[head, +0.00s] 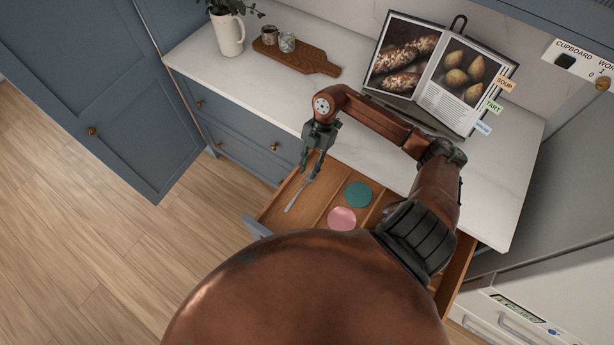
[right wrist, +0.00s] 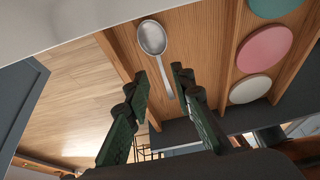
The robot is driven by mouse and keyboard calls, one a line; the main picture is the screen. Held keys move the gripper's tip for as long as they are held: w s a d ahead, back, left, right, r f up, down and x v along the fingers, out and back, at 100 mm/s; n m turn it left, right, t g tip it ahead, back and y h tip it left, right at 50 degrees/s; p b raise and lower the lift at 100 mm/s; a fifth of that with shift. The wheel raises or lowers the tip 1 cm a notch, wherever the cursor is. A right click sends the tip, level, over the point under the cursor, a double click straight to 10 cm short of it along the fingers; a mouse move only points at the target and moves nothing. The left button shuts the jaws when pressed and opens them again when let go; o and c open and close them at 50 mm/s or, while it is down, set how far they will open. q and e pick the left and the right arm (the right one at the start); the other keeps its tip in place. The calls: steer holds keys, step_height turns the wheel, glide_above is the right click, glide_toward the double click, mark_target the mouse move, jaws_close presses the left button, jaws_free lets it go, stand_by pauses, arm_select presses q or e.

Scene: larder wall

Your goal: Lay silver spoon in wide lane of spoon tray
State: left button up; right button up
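The silver spoon (head: 298,195) is in the left lane of the wooden spoon tray (head: 318,201), inside the open drawer. In the right wrist view the spoon (right wrist: 153,40) shows its bowl at the top and its handle running down between my fingers. My right gripper (head: 311,170) is over that lane. Its fingers (right wrist: 160,75) are apart, with a gap on each side of the handle, so it is open and empty. I cannot tell whether the spoon touches the lane floor all along. My left gripper is not in view.
Teal (head: 357,195) and pink (head: 341,218) discs lie in the lane right of the spoon; a white disc (right wrist: 250,89) shows beside them in the right wrist view. A cookbook (head: 440,70), a wooden board (head: 296,56) and a white jug (head: 228,33) stand on the counter. Wooden dividers separate the lanes.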

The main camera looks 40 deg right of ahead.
steer(key=v, duration=0.6)
steer(key=shift+r, duration=0.4)
steer(key=shift+d, duration=0.15)
